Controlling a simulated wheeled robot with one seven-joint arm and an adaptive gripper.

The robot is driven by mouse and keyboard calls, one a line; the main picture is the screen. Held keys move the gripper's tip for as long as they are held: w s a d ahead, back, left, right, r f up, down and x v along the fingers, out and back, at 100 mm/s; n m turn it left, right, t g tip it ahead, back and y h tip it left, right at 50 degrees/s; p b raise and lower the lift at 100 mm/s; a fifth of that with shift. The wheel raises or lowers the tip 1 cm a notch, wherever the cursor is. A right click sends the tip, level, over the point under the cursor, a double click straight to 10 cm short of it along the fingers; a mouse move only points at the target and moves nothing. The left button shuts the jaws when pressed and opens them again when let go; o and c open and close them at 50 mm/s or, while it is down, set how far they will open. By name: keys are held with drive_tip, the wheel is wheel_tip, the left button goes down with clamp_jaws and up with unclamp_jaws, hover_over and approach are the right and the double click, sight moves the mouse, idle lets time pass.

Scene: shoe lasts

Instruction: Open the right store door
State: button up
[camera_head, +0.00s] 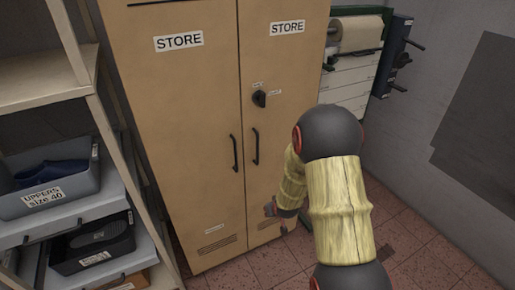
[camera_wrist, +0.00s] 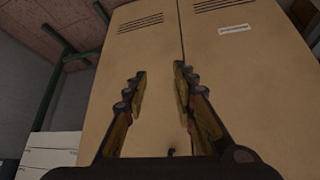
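The tan store cabinet has two doors, shut against each other. The right store door (camera_head: 287,75) bears a STORE label, a dark knob (camera_head: 259,98) and a black vertical handle (camera_head: 255,146) near the middle seam. My gripper (camera_head: 270,210) is low in front of this door, below the handle and empty. The wrist view is upside down, so the right door (camera_wrist: 125,60) lies left of the seam there. My two fingers (camera_wrist: 160,72) stand apart with door surface between them. A small dark tip shows low between them; I cannot tell whether it is the handle.
The left store door (camera_head: 190,100) has its own handle (camera_head: 234,153). A shelf rack with bins (camera_head: 50,190) stands at the left. A paper roll (camera_head: 360,33) and white drawers (camera_head: 348,80) stand right of the cabinet. Some tiled floor (camera_head: 430,250) is clear at the right.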

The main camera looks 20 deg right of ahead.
drive_tip(key=w+d+t, duration=0.2)
drive_tip(key=w+t, duration=0.1)
drive_tip(key=w, duration=0.3)
drive_tip(key=t+h, duration=0.1)
drive_tip(key=t, duration=0.7)
approach(258, 150)
drive_tip(key=w, duration=0.3)
drive_tip(key=shift+n, duration=0.3)
drive_tip(key=w, duration=0.2)
drive_tip(key=w+d, duration=0.1)
drive_tip(key=w, duration=0.2)
drive_tip(key=w+b, duration=0.1)
drive_tip(key=w, duration=0.1)
drive_tip(key=shift+w+d+r, duration=0.1)
drive_tip(key=shift+w+d, duration=0.2)
drive_tip(key=shift+w, duration=0.05)
drive_tip(key=shift+c, duration=0.2)
clamp_jaws()
